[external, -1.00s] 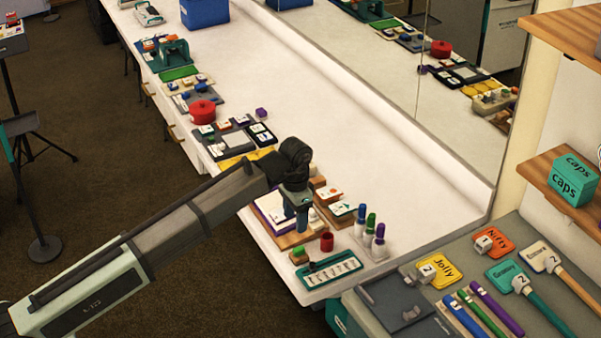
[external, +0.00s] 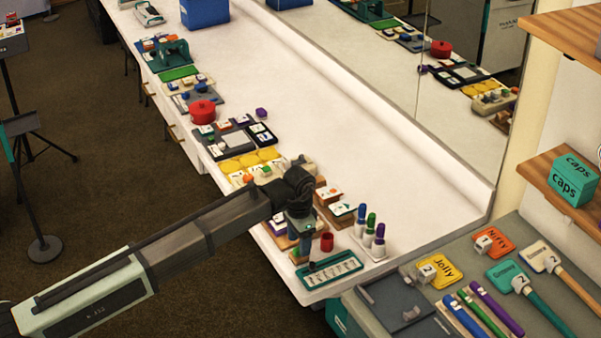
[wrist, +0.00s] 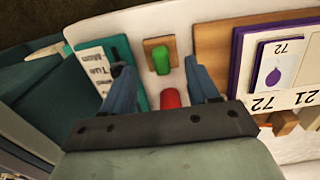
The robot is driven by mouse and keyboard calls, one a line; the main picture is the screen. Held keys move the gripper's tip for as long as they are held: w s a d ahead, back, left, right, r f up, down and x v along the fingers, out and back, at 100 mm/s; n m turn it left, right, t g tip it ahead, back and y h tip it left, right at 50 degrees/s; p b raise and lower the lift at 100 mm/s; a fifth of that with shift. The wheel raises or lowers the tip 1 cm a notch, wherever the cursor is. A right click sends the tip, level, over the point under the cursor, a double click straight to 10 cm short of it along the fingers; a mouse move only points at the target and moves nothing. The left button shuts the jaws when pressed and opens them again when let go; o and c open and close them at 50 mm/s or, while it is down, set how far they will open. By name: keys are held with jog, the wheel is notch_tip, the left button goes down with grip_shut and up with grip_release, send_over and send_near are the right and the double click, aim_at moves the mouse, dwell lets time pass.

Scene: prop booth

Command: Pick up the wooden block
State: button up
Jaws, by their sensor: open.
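A small wooden block (wrist: 149,46) with a green piece (wrist: 161,60) on it lies on the white counter, between and beyond my fingertips in the wrist view. In the external view its wooden edge (external: 296,260) shows low beside my fingers, mostly hidden by them. My gripper (wrist: 156,66) is open and empty, pointing down above the counter; it also shows in the external view (external: 303,241). I cannot tell its exact height above the block. Other wooden pieces (external: 341,214) lie to the right.
A red cylinder (external: 327,242) stands close to the right of my fingers. A teal tray (external: 331,271) lies in front, and a holder with several capped markers (external: 369,240) stands right. A wooden board with a purple-edged card (wrist: 285,75) lies beside the block. The counter's middle (external: 340,130) is clear.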

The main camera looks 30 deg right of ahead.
jog(key=shift+w+f, duration=0.1)
jog(key=shift+f, duration=2.25)
jog(key=shift+c, duration=0.3)
jog(key=c, duration=0.8)
jog(key=shift+r, duration=0.1)
jog(key=shift+c, duration=0.2)
notch_tip(320, 180, up, 10)
jog(key=shift+f, duration=0.1)
